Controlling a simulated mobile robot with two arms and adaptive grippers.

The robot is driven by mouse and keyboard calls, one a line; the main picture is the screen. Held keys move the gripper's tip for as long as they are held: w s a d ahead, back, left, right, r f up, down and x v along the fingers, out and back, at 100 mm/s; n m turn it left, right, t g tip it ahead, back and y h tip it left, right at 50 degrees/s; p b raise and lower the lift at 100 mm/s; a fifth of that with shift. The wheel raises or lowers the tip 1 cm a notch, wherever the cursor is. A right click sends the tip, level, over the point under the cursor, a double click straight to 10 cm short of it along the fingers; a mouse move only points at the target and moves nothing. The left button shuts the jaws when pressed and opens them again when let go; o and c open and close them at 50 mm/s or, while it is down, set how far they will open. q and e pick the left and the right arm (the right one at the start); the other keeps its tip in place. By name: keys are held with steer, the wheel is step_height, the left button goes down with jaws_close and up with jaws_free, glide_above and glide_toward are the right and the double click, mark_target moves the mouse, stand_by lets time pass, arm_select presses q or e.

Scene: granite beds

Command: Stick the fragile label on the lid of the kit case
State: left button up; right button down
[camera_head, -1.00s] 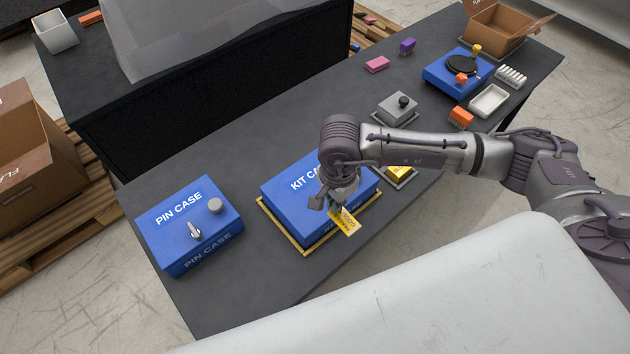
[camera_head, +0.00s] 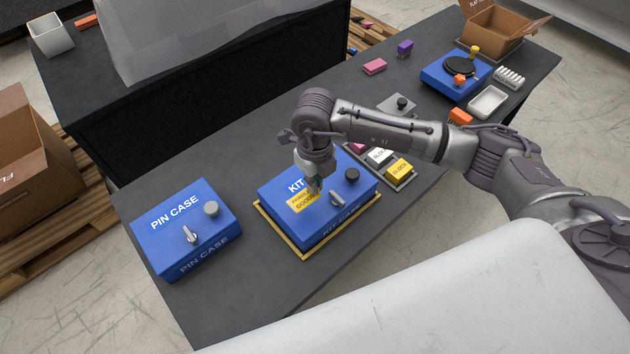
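The blue kit case (camera_head: 345,218) sits within a yellow-edged base on the dark table, its lid shut, with a dark knob and a grey latch handle on it. The yellow fragile label (camera_head: 301,203) lies over the left front part of the lid, roughly parallel to it. I cannot tell whether it touches the lid. My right gripper (camera_head: 314,187) points down over the lid, its fingertips at the label's upper right edge, seemingly shut on it. The gripper hides part of the "KIT CASE" lettering. My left gripper is not in view.
A blue pin case (camera_head: 187,221) stands to the left, with bare table between. A tray of blocks (camera_head: 403,183) is close on the right. A grey knobbed plate (camera_head: 396,104), a blue device (camera_head: 440,76) and an open carton (camera_head: 495,33) are farther back.

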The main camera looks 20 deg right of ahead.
mark_target(315, 204)
steer(key=shift+f, duration=0.15)
steer(key=shift+f+b, duration=2)
steer(key=shift+f, duration=0.5)
steer(key=shift+s+f+b, duration=0.1)
steer(key=shift+f+b, duration=0.25)
steer(key=shift+f, duration=0.1)
steer(key=c, duration=1.2)
jaws_free()
steer(key=shift+c, duration=0.2)
steer(key=shift+r, duration=0.1)
